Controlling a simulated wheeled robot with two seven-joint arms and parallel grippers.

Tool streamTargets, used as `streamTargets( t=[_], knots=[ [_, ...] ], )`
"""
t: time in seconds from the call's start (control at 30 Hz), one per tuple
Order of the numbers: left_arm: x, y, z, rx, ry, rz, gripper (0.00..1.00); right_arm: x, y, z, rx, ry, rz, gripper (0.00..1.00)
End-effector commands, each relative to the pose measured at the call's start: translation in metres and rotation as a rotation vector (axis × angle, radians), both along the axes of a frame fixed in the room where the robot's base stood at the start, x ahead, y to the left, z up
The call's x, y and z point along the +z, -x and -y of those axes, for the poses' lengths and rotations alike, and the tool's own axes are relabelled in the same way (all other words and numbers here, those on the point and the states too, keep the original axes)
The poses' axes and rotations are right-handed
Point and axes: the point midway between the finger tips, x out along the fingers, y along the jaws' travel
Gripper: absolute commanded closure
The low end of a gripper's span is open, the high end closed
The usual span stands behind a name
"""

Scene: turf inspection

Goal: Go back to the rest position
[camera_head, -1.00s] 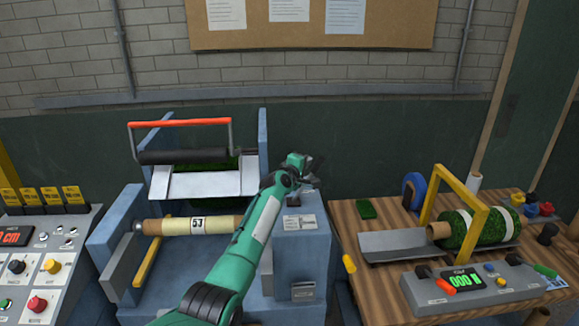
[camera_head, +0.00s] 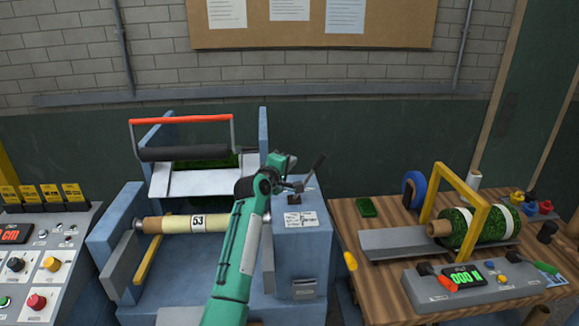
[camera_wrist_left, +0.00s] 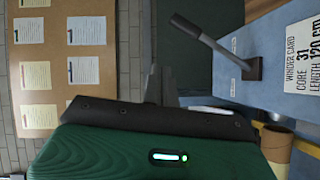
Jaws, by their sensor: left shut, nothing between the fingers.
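My left arm comes up from the bottom middle in green. Its left gripper (camera_head: 288,160) is shut and empty, just left of a dark-handled lever (camera_head: 316,167) on the blue machine's post. In the left wrist view the fingers (camera_wrist_left: 160,86) are partly hidden behind my wrist. The lever (camera_wrist_left: 215,45) stands tilted there, apart from the fingers. My right gripper is in neither view.
The blue winder (camera_head: 315,245) holds a tan core (camera_head: 165,224) and a red-barred roller frame (camera_head: 180,121). A wooden table (camera_head: 350,218) at right carries a green turf roll (camera_head: 480,225) and a console. A control panel (camera_head: 50,255) stands at left.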

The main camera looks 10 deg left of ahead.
Motion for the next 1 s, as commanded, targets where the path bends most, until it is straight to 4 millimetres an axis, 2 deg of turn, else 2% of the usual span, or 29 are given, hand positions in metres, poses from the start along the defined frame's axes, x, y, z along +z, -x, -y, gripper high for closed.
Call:
streamTargets(
  t=[0.2, 0.4, 0.53, 0.67, 0.77, 0.9, 1.0],
  knots=[
    [0.000, 0.003, -0.001, 0.000, 0.001, -0.001, 1.00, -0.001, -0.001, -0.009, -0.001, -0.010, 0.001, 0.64],
    [0.000, 0.003, -0.001, 0.000, -0.001, -0.002, 1.00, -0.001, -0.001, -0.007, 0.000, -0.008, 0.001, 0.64],
    [-0.015, 0.011, -0.004, -0.002, -0.034, -0.017, 1.00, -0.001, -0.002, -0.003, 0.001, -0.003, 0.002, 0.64],
    [-0.059, 0.038, -0.012, -0.013, -0.147, -0.065, 1.00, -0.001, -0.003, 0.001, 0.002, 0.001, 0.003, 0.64],
    [-0.103, 0.072, -0.020, -0.036, -0.276, -0.121, 1.00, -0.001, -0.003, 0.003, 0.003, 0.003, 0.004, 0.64],
    [-0.160, 0.128, -0.030, -0.085, -0.459, -0.202, 1.00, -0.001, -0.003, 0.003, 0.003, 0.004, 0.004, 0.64],
    [-0.196, 0.172, -0.037, -0.132, -0.586, -0.258, 1.00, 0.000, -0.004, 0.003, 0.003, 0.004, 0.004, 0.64]
  ],
)
